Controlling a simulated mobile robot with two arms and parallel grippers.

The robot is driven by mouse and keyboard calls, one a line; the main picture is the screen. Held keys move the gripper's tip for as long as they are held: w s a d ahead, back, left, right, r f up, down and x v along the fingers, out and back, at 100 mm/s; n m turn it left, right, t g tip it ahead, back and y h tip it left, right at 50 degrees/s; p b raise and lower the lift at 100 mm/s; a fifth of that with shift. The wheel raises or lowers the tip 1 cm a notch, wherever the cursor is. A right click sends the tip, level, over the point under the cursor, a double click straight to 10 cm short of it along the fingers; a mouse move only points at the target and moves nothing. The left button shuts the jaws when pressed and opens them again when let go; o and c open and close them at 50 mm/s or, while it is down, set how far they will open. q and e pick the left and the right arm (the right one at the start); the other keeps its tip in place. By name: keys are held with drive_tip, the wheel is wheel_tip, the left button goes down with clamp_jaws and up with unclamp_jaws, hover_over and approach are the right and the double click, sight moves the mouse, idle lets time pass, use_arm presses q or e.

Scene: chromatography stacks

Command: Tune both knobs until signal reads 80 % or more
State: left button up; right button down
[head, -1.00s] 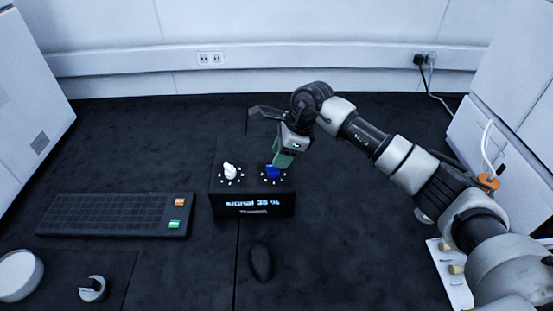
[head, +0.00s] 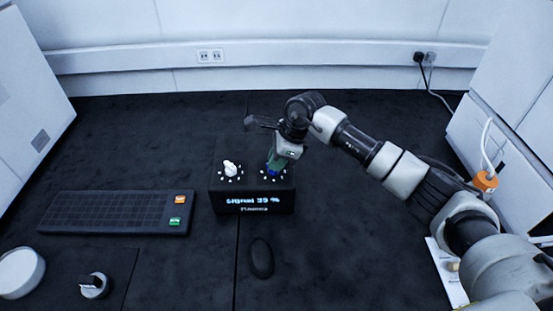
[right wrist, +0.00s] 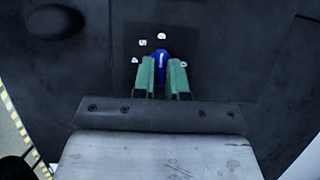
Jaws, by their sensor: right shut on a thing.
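A black box (head: 225,208) with two knobs on top stands on the dark bench, and its front display (head: 252,201) reads signal 39 %. The white knob (head: 230,168) is on the left of the box top, with nothing touching it. The blue knob (head: 271,172) is on the right, partly hidden by my right gripper (head: 272,165). In the right wrist view the green fingers (right wrist: 160,77) are shut on the blue knob (right wrist: 161,62), one on each side. Dial marks show around it. My left gripper is not in view.
A white round dish (head: 18,272) and a small knob-like object (head: 94,286) are at the front left.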

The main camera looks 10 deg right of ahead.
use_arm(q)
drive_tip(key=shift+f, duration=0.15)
use_arm(e)
drive_tip(key=shift+w+f+n+b, duration=0.15)
drive_tip(key=shift+n+b, duration=0.15)
drive_tip(key=shift+b, duration=0.35)
drive_tip(key=n+g+b, duration=0.1)
drive_tip(key=n+b, duration=0.3)
drive_tip(key=b, duration=0.2)
drive_tip(key=shift+w+g, duration=0.1)
drive_tip(key=shift+g, duration=0.3)
drive_tip(key=n+g+b, duration=0.1)
drive_tip(key=n+b, duration=0.1)
drive_tip(key=n, duration=0.1)
drive_tip(key=shift+h+b, duration=0.3)
drive_tip(key=shift+b, duration=0.05)
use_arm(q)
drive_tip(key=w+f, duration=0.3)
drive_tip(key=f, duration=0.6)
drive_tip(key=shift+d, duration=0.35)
use_arm(e)
drive_tip(key=shift+r+n+g, duration=0.2)
drive_tip(key=shift+n+g, duration=0.1)
drive_tip(key=shift+n, duration=0.4)
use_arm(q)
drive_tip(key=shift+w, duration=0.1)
use_arm(e)
drive_tip(key=shift+w, duration=0.1)
